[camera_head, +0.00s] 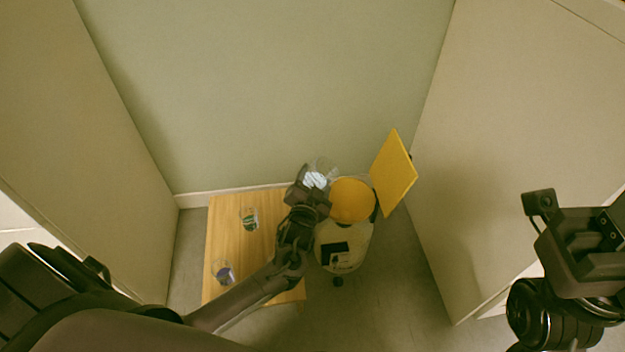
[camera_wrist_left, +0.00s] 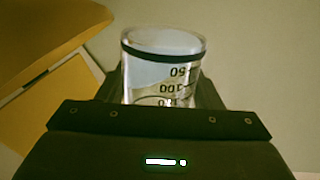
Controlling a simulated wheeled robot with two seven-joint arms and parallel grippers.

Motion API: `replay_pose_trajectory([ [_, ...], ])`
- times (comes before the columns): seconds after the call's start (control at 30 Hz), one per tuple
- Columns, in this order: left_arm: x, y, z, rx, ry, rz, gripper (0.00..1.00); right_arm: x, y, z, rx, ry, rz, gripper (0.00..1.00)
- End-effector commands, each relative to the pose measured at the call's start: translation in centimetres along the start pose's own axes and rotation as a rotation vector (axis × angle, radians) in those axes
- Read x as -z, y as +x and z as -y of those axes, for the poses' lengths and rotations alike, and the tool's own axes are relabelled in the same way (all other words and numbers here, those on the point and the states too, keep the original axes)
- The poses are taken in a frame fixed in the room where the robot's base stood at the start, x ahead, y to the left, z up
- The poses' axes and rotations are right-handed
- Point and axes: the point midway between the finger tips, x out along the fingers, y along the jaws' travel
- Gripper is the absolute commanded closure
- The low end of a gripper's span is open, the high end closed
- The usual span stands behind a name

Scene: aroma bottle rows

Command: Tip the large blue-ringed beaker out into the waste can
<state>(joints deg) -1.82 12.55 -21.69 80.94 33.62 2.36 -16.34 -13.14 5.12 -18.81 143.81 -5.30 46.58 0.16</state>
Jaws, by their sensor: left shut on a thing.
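My left gripper (camera_head: 312,188) is shut on a clear beaker (camera_head: 320,170) and holds it at the far end of the table, just left of the waste can's opening. In the left wrist view the beaker (camera_wrist_left: 160,72) has a dark ring below its rim and black volume marks; its lower part is hidden by the gripper. The ring's blue does not show clearly. The waste can (camera_head: 345,248) has a pale body and a yellow opening (camera_head: 352,200); its yellow lid (camera_head: 394,172) stands open on the right. My right gripper (camera_head: 590,240) is at the right edge, its fingers unclear.
The wooden table (camera_head: 235,200) carries a small beaker with dark green contents (camera_head: 249,218) and another with purple contents (camera_head: 223,272). My left arm crosses the table's near right corner. Walls close in the left, back and right; floor is free right of the can.

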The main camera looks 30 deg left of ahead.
Motion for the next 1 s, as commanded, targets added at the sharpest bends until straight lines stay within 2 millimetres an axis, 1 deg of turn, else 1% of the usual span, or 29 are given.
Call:
replay_pose_trajectory([
  [0.17, 0.7, 0.1, -0.1, 0.000, 0.054, 0.004, 0.69, 0.0, 0.1, -0.1, -0.005, 0.001, 0.005, 0.64],
  [0.3, 0.2, 0.1, -0.7, 0.000, 0.151, 0.017, 0.69, -0.1, -0.6, 0.0, -0.005, 0.001, 0.004, 0.64],
  [0.57, -0.4, 0.2, -1.1, 0.001, 0.349, 0.044, 0.69, 0.1, -0.7, 0.1, 0.008, -0.002, -0.017, 0.64],
  [0.63, 0.0, 0.1, -0.8, 0.001, 0.384, 0.048, 0.69, 0.1, -0.1, 0.1, 0.010, -0.003, -0.021, 0.64],
  [0.9, 0.7, 0.1, -0.4, 0.000, 0.514, 0.067, 0.69, 0.1, 0.3, 0.0, 0.006, -0.004, -0.015, 0.64],
  [0.97, 0.7, 0.1, -0.5, 0.000, 0.554, 0.074, 0.69, 0.1, 0.8, -0.1, 0.004, -0.003, -0.012, 0.64],
  [1.0, 0.5, 0.1, -0.7, 0.001, 0.564, 0.074, 0.69, 0.1, 0.4, -0.1, 0.001, -0.003, -0.008, 0.64],
])
